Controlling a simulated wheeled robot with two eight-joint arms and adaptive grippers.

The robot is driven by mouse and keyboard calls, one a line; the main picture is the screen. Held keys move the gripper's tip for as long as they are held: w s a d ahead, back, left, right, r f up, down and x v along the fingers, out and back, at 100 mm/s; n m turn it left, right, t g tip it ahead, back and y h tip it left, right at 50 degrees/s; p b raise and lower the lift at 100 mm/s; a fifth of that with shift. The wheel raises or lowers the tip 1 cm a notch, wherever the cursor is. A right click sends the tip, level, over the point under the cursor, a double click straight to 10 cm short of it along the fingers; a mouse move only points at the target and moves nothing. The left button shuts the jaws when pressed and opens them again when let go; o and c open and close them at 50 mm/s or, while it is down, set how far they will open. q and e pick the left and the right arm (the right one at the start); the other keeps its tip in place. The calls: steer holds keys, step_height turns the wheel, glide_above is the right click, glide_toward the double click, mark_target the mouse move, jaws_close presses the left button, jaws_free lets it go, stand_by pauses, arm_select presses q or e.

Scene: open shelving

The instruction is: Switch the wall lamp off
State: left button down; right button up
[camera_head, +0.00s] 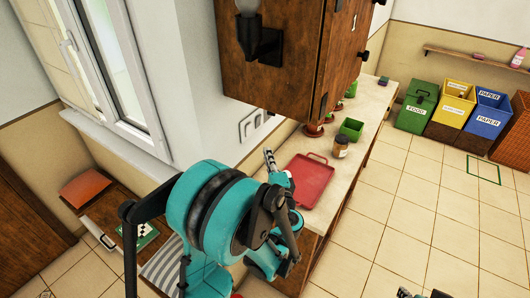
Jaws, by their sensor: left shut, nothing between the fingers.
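The wall lamp (259,40) is a dark fixture with a pale bulb on the side of the wooden cabinet at top centre. Its bulb is cut by the top edge and looks grey, with no clear glow. A pale switch plate (252,127) with more than one panel is on the white wall below the cabinet. My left gripper (269,157) is shut and empty, pointing up, just below and right of the switch plate and apart from it in the picture. Small dark parts at the bottom right edge look like my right gripper (421,294), mostly out of frame.
The wooden cabinet (285,60) overhangs the counter (375,108). On the counter are a red tray (306,181), a green container (351,129) and a jar (341,147). A window (112,60) is at left. Bins, including a green one (416,107), stand at back right. Tiled floor is clear at right.

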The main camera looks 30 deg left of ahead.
mark_target(251, 126)
arm_select(q)
steer(key=w+a, duration=0.2)
steer(key=a, duration=0.1)
steer(key=w+a, duration=0.2)
steer(key=w+a+r+b, duration=0.1)
steer(key=w+a, duration=0.1)
steer(key=a, duration=0.1)
steer(key=shift+a, duration=0.4)
steer(key=shift+a+r, duration=0.2)
steer(key=shift+a, duration=0.1)
